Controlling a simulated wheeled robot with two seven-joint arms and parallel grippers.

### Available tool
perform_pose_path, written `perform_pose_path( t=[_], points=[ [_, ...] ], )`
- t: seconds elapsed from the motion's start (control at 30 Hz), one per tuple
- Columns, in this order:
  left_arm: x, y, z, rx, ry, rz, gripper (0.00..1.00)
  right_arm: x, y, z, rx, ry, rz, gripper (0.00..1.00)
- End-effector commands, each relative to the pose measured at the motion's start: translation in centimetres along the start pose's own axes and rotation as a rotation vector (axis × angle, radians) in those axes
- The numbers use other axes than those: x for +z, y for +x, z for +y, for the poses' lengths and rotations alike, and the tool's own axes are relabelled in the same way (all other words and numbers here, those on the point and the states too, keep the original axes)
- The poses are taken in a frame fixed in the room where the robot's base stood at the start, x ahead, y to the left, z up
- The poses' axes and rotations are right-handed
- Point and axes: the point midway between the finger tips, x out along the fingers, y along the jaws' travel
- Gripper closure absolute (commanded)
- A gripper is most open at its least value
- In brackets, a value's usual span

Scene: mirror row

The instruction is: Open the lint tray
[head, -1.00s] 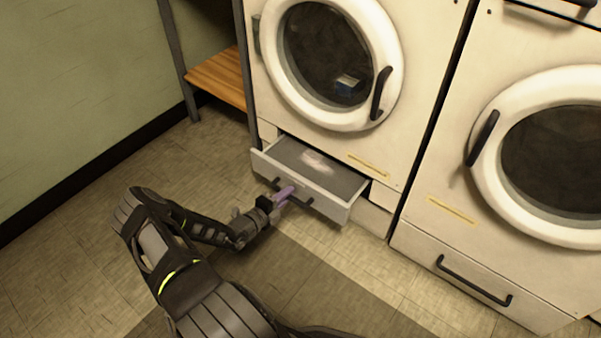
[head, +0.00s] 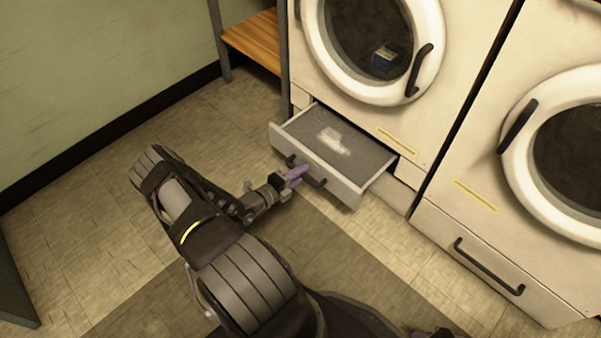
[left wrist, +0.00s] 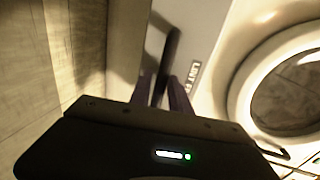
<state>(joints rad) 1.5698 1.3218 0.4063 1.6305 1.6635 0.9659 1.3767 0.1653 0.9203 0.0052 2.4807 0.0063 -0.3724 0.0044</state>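The lint tray (head: 376,178) is a grey drawer low under the left machine. It is pulled out, and a pale clump of lint (head: 333,141) lies on its dark mesh. Its dark bar handle (head: 318,183) is on the front panel. My left gripper (head: 297,175), with purple fingers, is at the handle. In the left wrist view the fingers (left wrist: 162,90) lie on either side of the handle (left wrist: 170,52) and appear closed on it, beside a LINT label (left wrist: 193,76). A small purple piece at the bottom edge of the head view seems to be my right gripper (head: 440,333), mostly cut off.
The left machine's round door (head: 372,50) is shut above the tray. The right machine has a shut lower drawer with a dark handle (head: 488,267). A wooden shelf (head: 254,41) stands left of the machines.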

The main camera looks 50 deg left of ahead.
Motion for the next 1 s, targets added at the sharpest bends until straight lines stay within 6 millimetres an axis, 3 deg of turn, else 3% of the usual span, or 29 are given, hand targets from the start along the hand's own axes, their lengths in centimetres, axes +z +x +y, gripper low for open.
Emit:
perform_pose_path(
  t=[0.27,0.7,1.0],
  points=[
    [0.1,-1.2,-0.1,0.001,0.0,-0.002,0.77,0.0,-0.5,-0.2,0.0,0.0,-0.002,0.64],
    [0.0,-7.4,-0.1,0.0,-0.001,-0.001,0.77,0.3,-2.2,-0.8,-0.002,-0.003,-0.012,0.64],
    [0.0,-7.8,0.0,0.0,0.0,0.0,0.77,0.4,-2.1,-0.9,-0.003,-0.004,-0.013,0.64]
  ],
)
